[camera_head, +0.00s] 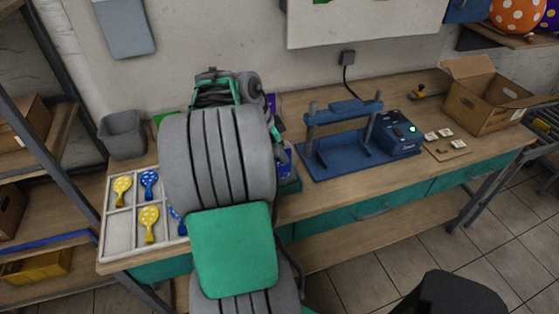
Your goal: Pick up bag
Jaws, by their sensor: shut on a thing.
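My gripper (227,88) is over the back left of the workbench, at the far end of my arm. My grey and green arm links stand in front of it. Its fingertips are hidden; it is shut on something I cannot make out. Colourful packets show around my arm and could be bags: a blue one (284,162) at its right, a purple one (273,103) behind it and a green one (160,117) at its left. They are mostly covered, and I cannot tell whether any of them is in my gripper.
A white divided tray (116,235) with yellow and blue dotted balloons lies at the front left of the bench. A grey bin (124,134) stands behind it. A blue press (345,140) and an open cardboard box (484,97) stand to the right. Shelving is at far left.

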